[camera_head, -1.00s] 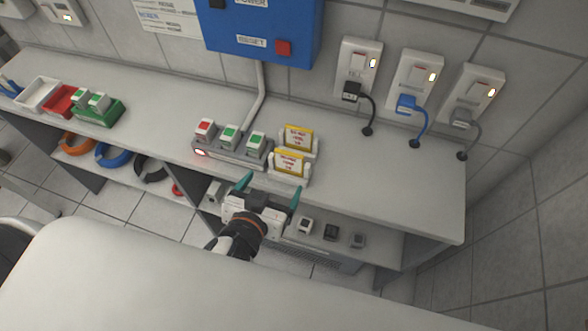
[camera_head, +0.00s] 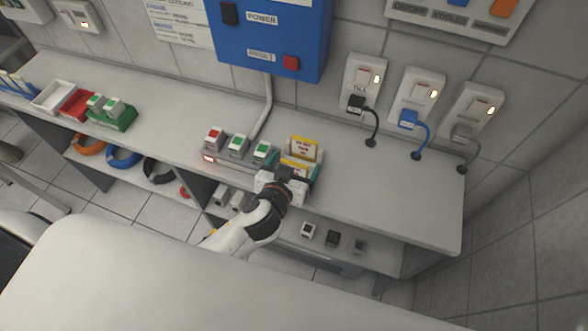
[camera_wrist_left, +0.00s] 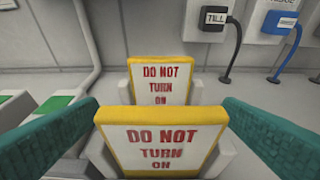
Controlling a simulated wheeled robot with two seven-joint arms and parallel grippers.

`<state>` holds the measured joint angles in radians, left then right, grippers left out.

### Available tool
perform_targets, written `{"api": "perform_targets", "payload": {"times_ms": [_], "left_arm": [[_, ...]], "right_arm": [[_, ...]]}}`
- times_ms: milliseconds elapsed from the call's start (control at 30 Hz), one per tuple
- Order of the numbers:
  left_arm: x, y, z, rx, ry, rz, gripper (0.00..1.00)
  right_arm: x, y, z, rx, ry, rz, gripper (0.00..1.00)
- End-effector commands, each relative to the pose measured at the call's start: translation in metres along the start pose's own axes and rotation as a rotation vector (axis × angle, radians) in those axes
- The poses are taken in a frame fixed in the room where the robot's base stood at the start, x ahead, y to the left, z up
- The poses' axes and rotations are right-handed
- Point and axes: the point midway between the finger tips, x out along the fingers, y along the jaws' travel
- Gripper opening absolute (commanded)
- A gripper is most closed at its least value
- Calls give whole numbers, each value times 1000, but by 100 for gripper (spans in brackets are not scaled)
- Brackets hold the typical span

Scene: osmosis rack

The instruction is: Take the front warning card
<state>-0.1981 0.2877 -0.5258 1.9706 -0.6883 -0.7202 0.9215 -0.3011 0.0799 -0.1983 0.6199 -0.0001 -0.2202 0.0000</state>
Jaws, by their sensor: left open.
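The front warning card (camera_wrist_left: 160,144) has a yellow rim and red words "DO NOT TURN ON". It stands upright in a white holder (camera_wrist_left: 226,153). A second card (camera_wrist_left: 161,82) like it stands just behind, and also shows in the head view (camera_head: 303,146). My left gripper (camera_head: 291,165) is at the front card and hides most of it in the head view. In the left wrist view its teal fingers (camera_wrist_left: 158,122) are open, one on each side of the front card, with gaps between. My right gripper is not in view.
A grey charger with several blocks (camera_head: 238,145) stands left of the cards. Behind is a blue box (camera_head: 262,50) and a wall with switches and plugs (camera_head: 408,118). The counter (camera_head: 395,185) is clear to the right.

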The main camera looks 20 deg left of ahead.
Motion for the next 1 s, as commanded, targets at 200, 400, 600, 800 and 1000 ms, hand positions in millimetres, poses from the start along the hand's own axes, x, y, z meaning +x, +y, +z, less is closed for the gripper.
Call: {"api": "perform_targets", "payload": {"times_ms": [200,400,600,800,1000], "left_arm": [[4,0,-1,0,0,-1,89],[4,0,-1,0,1,-1,68],[4,0,0,0,1,-1,41],[4,0,0,-1,0,-1,41],[-6,0,23,-4,-4,-2,41]], "right_arm": [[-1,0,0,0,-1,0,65],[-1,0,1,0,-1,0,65],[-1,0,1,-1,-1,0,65],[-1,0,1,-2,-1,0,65],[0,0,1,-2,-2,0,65]]}}
